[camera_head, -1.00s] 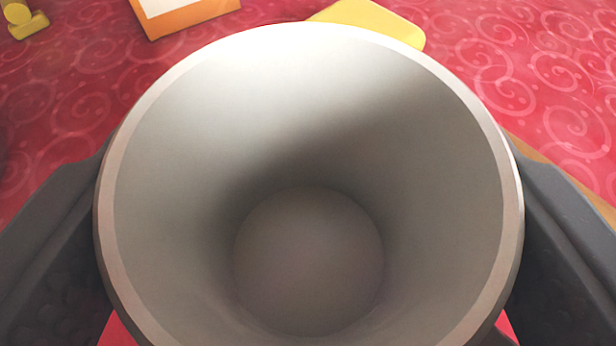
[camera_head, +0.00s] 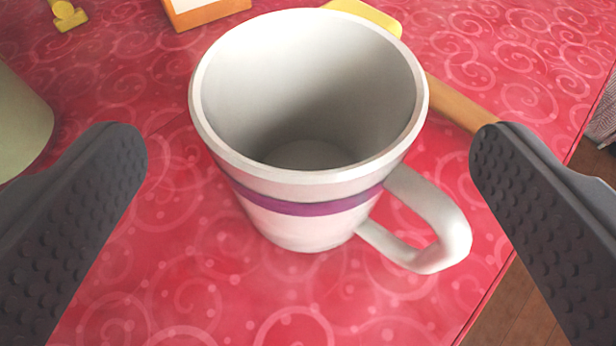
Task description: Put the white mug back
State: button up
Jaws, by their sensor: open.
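The white mug (camera_head: 290,228) with a purple band stands upright on the red swirl-patterned oilcloth counter (camera_head: 150,260). Its inside looks empty. Its handle points to the lower right of the picture. My gripper (camera_head: 308,140) is open, with one dark, studded finger on each side of the mug and a clear gap between each finger and the mug. The fingers do not touch it.
A yellow thing (camera_head: 368,14) with a wooden handle (camera_head: 458,103) lies behind the mug. An orange and white box (camera_head: 205,10) and a small yellow object (camera_head: 66,15) are farther back. A pale green rounded thing (camera_head: 18,120) is at the left. The counter's edge runs down the right.

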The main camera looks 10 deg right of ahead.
jog(key=d+v, duration=0.1)
jog(key=v, duration=0.5)
jog(key=shift+s+a, duration=0.4)
jog(key=shift+a, duration=0.15)
jog(key=shift+r, duration=0.1)
